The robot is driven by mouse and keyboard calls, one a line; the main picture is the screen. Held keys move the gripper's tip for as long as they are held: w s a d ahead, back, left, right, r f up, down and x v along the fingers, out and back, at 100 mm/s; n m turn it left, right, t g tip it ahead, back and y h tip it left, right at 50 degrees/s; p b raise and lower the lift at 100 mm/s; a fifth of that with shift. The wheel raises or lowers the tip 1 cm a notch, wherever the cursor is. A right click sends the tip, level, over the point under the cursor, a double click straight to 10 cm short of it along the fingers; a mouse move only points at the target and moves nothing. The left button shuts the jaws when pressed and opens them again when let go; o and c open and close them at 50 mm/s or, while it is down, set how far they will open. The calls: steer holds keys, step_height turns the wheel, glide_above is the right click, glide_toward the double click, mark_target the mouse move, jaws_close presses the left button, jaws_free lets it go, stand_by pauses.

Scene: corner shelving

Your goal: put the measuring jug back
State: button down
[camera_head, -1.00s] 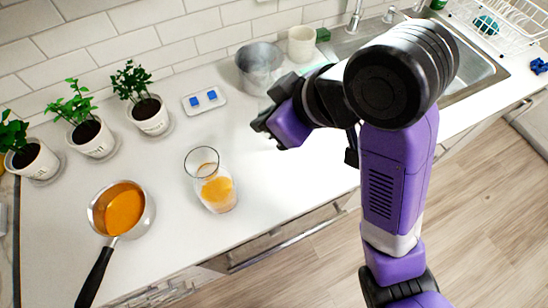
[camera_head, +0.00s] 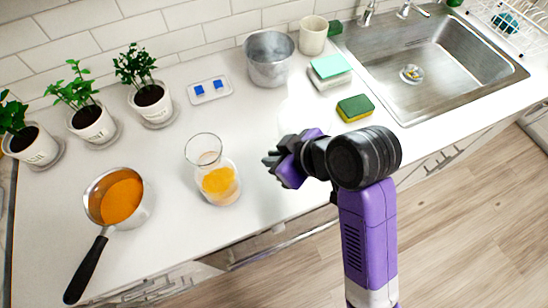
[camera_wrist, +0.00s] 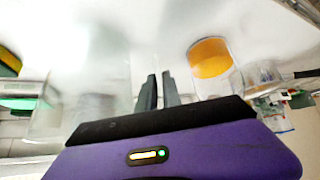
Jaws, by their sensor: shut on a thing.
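My gripper (camera_head: 272,161) is over the counter, just right of the glass carafe (camera_head: 220,186), which holds orange liquid. The measuring jug (camera_head: 298,113) is clear and very faint against the white counter, just behind my gripper; its outline is hard to make out. In the wrist view the two dark fingers of my gripper (camera_wrist: 158,90) are close together, with faint clear surfaces around them. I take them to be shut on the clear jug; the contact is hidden. The carafe (camera_wrist: 210,58) is right of the fingers there.
Several potted plants (camera_head: 92,122) line the left back. A metal pot (camera_head: 268,70), a beige cup (camera_head: 312,38) and sponges (camera_head: 355,108) are behind, beside the sink (camera_head: 430,65). Counter between carafe and pot is mostly clear.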

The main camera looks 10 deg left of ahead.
steer(key=shift+f, duration=0.65)
steer(key=shift+f, duration=0.15)
steer(key=c, duration=1.5)
jaws_free()
steer(key=shift+s+d+r, duration=0.1)
steer(key=shift+d+r, duration=0.05)
steer(key=shift+r, duration=0.25)
steer(key=v, duration=1.1)
steer(key=shift+s+d+r, duration=0.1)
steer(key=shift+d, duration=0.05)
